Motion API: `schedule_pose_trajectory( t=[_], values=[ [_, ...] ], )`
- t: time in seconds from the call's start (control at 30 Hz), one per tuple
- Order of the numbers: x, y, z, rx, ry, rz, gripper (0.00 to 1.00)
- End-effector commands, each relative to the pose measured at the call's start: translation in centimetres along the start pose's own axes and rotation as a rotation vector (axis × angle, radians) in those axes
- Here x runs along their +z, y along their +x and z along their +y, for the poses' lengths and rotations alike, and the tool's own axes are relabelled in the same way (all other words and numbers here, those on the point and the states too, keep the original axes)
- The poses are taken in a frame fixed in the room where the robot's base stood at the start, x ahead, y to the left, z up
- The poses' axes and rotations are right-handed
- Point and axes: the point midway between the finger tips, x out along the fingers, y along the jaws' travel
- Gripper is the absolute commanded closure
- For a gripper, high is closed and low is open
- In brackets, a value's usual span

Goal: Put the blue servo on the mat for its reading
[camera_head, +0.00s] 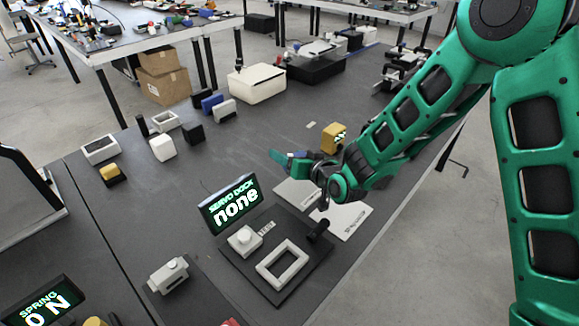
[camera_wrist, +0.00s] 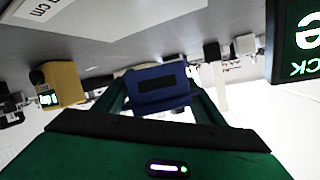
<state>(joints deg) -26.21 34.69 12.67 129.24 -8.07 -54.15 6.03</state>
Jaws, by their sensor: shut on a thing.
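My gripper (camera_wrist: 158,100) is shut on the blue servo (camera_wrist: 158,84), a blue block with a dark label, held between the two fingers. In the head view my gripper (camera_head: 290,160) is above the table, behind the dock, and the servo in it is hard to make out. The dark dock mat (camera_head: 238,262) lies in front of the gripper, apart from it. It bears a white square frame (camera_head: 262,269), a white knobbed box (camera_head: 244,240) and a black cylinder (camera_head: 318,230).
White labelled sheets (camera_head: 348,218) lie beside the dock mat under my arm. A yellow block (camera_head: 333,137) stands behind my gripper. Several small boxes, including a white one (camera_head: 163,148) and a blue one (camera_head: 212,102), stand at the back left.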

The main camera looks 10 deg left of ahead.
Motion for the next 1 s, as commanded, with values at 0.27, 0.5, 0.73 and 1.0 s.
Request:
schedule_pose_trajectory(
  t=[0.27,0.5,0.73,1.0],
  values=[
    [1.7,0.7,0.9,0.000,0.001,-0.002,0.67],
    [3.5,1.4,1.6,-0.001,0.000,0.000,0.67],
    [3.5,1.4,1.6,-0.002,0.000,0.000,0.67],
    [4.2,1.6,1.9,-0.001,0.001,-0.001,0.67]
  ],
)
